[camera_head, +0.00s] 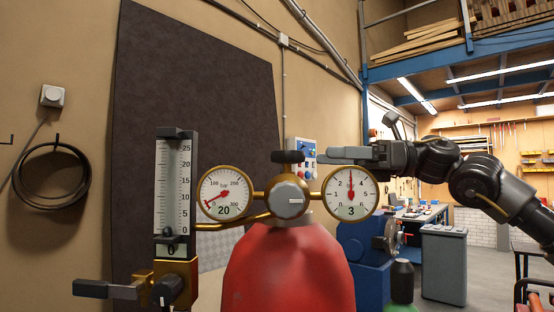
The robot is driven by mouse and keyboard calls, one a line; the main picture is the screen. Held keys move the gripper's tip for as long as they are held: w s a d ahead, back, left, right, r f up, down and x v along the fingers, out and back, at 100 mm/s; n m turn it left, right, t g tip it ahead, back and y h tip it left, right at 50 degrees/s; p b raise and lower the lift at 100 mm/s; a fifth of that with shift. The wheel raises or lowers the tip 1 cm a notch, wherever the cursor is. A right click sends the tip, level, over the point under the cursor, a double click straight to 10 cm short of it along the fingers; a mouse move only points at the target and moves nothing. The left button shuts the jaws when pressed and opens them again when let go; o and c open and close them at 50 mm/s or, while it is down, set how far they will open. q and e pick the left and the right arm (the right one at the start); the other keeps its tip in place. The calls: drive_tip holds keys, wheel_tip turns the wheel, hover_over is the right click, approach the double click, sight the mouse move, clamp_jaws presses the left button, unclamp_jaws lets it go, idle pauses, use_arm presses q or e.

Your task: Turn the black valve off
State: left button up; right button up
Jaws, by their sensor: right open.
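A red cylinder (288,270) stands at centre with a brass regulator carrying two round gauges. The left gauge (223,190) is labelled 20 and the right gauge (350,191) 3. A black knob (287,157) sits on top, above a grey dial (292,200). Another black knob (168,291) is at the foot of the flow tube (172,190). I cannot tell which knob is the black valve. My right gripper (325,155) is open and empty, pointing left, with its tips just right of the top knob and apart from it in the picture. My left gripper is not in view.
A grey bar (105,289) sticks out left from the flow tube's base. A dark panel (200,90) stands behind. A blue machine (365,250) and a grey cabinet (444,265) are at right. A coiled cable (52,178) hangs on the left wall.

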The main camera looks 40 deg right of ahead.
sight(277, 156)
drive_tip(key=p+x, duration=0.1)
drive_tip(key=x, duration=0.2)
drive_tip(key=p+x, duration=0.1)
drive_tip(key=x, duration=0.2)
drive_tip(key=s+p+x, duration=0.1)
drive_tip(key=p+x, duration=0.1)
drive_tip(key=x, duration=0.1)
drive_tip(key=shift+w+a, duration=0.15)
drive_tip(key=shift+a, duration=0.3)
drive_tip(key=shift+p+x, duration=0.3)
drive_tip(key=shift+x, duration=0.55)
drive_tip(key=shift+f, duration=0.15)
